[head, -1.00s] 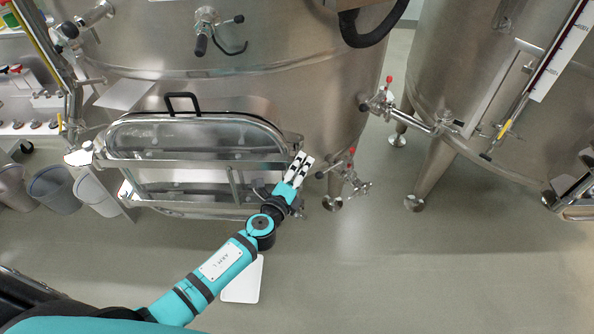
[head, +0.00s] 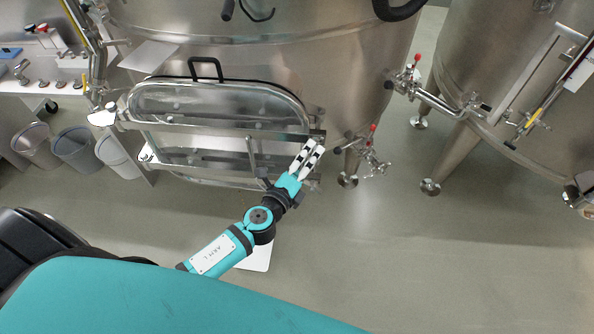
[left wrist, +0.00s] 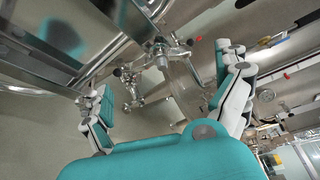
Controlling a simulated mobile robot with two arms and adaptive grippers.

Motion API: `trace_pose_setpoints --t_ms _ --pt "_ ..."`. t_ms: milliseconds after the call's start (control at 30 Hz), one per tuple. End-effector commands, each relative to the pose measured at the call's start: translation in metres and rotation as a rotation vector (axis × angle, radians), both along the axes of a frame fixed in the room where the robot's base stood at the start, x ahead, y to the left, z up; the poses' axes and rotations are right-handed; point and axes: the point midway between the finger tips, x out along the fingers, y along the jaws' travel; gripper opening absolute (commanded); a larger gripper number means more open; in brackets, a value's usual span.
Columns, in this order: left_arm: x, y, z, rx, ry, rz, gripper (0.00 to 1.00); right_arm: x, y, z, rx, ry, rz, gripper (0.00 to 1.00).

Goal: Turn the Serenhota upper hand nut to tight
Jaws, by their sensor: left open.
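The steel vat (head: 300,60) has an oval manway door (head: 225,92) with a dark handle, low on its front. My left gripper (head: 311,147) is open at the right end of this door, overlapping the fittings there. The upper hand nut is not clearly distinguishable in the head view. In the left wrist view my left gripper (left wrist: 163,75) has its fingers wide apart with nothing held. A metal fitting with dark-tipped arms (left wrist: 160,48) shows between and beyond the fingers; I cannot tell for sure that it is the hand nut. My right gripper is not in view.
A valve with a red handle (head: 372,140) hangs just right of the gripper. A second vat (head: 490,80) with pipework stands further right. Several bins (head: 75,150) stand at left beside a counter. The grey floor (head: 400,260) in front is clear.

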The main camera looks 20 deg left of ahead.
Motion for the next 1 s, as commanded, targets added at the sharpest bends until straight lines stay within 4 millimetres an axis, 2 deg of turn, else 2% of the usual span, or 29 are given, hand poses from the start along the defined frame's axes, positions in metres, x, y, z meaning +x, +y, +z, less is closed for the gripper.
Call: trace_pose_setpoints --t_ms 100,300,900,1000 --pt "-0.024 0.002 0.002 0.000 0.002 0.000 1.00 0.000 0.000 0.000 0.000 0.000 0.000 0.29" --pt "-0.045 0.004 0.005 0.001 0.002 0.001 1.00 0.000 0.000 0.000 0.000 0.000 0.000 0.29" --pt "-0.049 0.004 0.006 0.000 0.001 0.000 1.00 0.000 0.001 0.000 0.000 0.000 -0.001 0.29" --pt "-0.050 0.007 -0.007 -0.017 0.026 0.008 1.00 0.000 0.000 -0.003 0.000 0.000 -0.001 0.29"
